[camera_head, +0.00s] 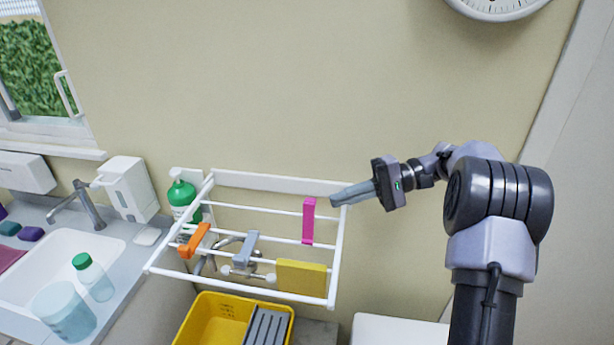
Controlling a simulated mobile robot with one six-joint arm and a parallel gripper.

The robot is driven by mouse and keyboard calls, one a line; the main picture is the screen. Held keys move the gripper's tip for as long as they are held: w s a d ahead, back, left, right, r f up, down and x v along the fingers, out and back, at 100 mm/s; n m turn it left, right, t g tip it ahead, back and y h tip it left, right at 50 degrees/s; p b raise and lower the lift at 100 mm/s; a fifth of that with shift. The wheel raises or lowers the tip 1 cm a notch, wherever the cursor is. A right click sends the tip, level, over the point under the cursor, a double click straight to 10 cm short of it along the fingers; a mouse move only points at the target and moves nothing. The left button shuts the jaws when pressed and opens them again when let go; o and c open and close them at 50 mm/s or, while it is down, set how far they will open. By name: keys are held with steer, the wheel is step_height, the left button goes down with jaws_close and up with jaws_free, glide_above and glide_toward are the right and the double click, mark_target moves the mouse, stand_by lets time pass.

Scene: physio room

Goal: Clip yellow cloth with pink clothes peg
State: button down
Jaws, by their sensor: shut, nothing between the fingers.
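The yellow cloth (301,278) hangs over the front right part of the white drying rack (250,291). The pink clothes peg (309,221) stands upright at the rack's bars, behind the cloth and apart from it. My gripper (334,201) is shut and empty. It points left, near the rack's right end, to the right of the pink peg and not touching it. An orange peg (194,240) and a grey-blue peg (246,248) sit on the rack's bars to the left of the cloth.
A green bottle (181,196) stands behind the rack's left end. A yellow crate (216,318) is below the rack. A sink (62,262) with a tap (91,208), a jar and a small bottle is at left.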

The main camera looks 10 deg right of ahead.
mark_target(309, 221)
steer(key=w+d+f+t+y, duration=0.3)
steer(key=d, duration=0.4)
steer(key=w+a, duration=0.1)
steer(key=a, duration=0.9)
steer(key=shift+w+a+m, duration=0.2)
steer(key=shift+w+m, duration=0.1)
steer(key=shift+s+r+b, duration=0.1)
steer(key=shift+r+b, duration=0.05)
steer(key=shift+b, duration=0.25)
